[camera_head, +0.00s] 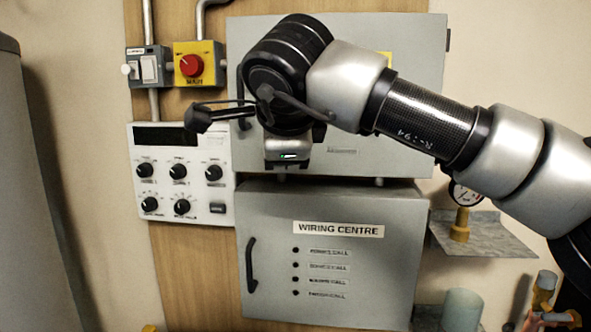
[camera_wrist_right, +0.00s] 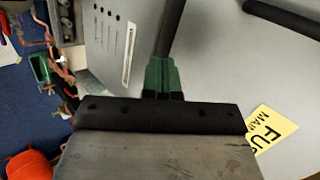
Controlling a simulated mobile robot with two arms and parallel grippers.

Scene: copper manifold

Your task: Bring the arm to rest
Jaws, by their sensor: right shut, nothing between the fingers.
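My right arm (camera_head: 420,115) reaches in from the right across the grey upper cabinet (camera_head: 415,60). My right gripper (camera_head: 284,170) is in front of the lower part of that cabinet, just above the wiring centre door (camera_head: 380,270). Its fingers are mostly hidden in the head view. In the wrist view the green fingertips of the gripper (camera_wrist_right: 160,68) are together and hold nothing. They appear against a dark strip between the two cabinet fronts; I cannot tell whether they touch anything. My left gripper is not in view.
A control box (camera_head: 180,205) with several knobs and a red switch (camera_head: 191,64) are on the board at left. A gauge (camera_head: 463,194) with a brass fitting stands over a shelf (camera_head: 485,240) at right, below my arm. A black handle (camera_head: 251,265) projects from the lower door.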

